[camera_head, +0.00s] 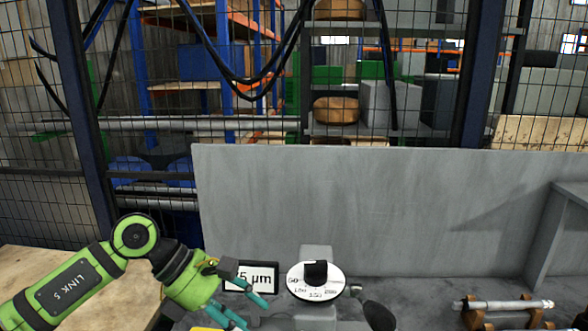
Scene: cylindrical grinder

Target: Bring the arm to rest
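My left arm, green and black, comes in from the lower left and bends down toward the machine. My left gripper (250,312) is at the bottom, left of the middle. Its two teal fingers stand apart with nothing seen between them, and the lower finger is partly cut off by the frame's edge. It is just in front of a white sign (262,273) reading "5 µm", whose left part it hides. To its right, apart from it, is a white round dial (303,290) with a black knob (316,271). My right gripper is not in view.
A grey panel (380,205) stands behind the dial. A black rounded thing (379,317) is right of the dial. A metal shaft (508,305) lies on brown supports at the lower right. A wooden surface (40,268) is at left; wire fencing and shelves stand behind.

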